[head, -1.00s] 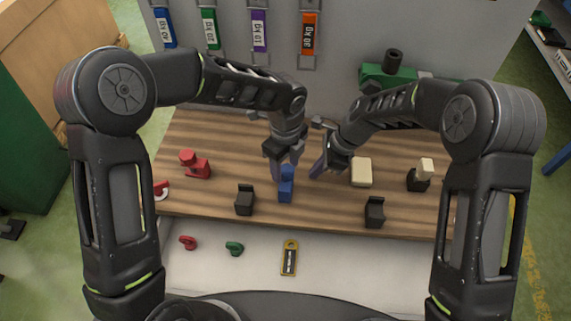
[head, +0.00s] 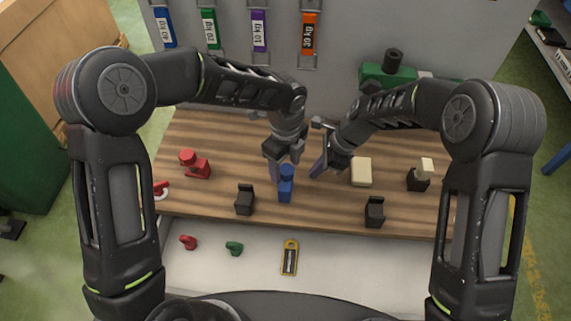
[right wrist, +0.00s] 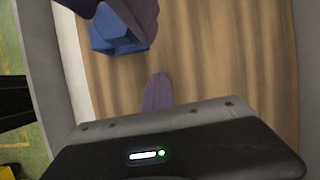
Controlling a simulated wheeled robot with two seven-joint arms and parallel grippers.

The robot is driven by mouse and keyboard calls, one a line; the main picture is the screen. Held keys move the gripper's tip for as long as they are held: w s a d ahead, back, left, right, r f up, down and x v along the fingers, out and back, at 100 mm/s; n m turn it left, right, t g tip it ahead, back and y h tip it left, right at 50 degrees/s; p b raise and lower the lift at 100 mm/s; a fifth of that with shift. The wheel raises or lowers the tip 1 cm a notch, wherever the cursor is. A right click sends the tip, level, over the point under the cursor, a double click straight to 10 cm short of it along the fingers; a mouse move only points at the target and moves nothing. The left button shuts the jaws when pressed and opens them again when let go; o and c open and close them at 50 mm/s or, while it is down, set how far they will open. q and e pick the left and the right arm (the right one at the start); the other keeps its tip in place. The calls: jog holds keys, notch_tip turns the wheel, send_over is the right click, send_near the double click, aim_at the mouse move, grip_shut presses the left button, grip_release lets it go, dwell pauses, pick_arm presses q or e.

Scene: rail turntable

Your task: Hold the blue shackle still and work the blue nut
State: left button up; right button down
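The blue shackle (head: 285,191) stands upright on the wooden table top, near its middle. A smaller blue part, perhaps the nut (head: 287,172), shows at its top. My left gripper (head: 284,163) is just above and behind the shackle, with its fingers close to the blue top. Whether they touch it is unclear. My right gripper (head: 322,166) is to the right, apart from the shackle, and nothing shows in it. In the right wrist view one grey-purple finger (right wrist: 158,92) is clear of the blue piece (right wrist: 113,33), which another grey-purple shape partly covers.
Black stands (head: 244,200) and (head: 375,211) flank the shackle in front. A red piece (head: 196,165) is left; a cream block (head: 361,171) and a black-and-cream piece (head: 420,176) are right. A yellow-black tag (head: 290,258) lies on the white front ledge.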

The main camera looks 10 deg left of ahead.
aim_at(286, 169)
pick_arm(q)
notch_tip(286, 169, up, 12)
dwell(0.8)
jog(key=shift+f, duration=0.1)
jog(key=shift+s+d+f, duration=0.15)
jog(key=shift+f, duration=0.05)
jog(key=shift+f, duration=0.15)
dwell(0.5)
notch_tip(286, 169, down, 12)
jog(key=shift+r, duration=0.1)
dwell(0.4)
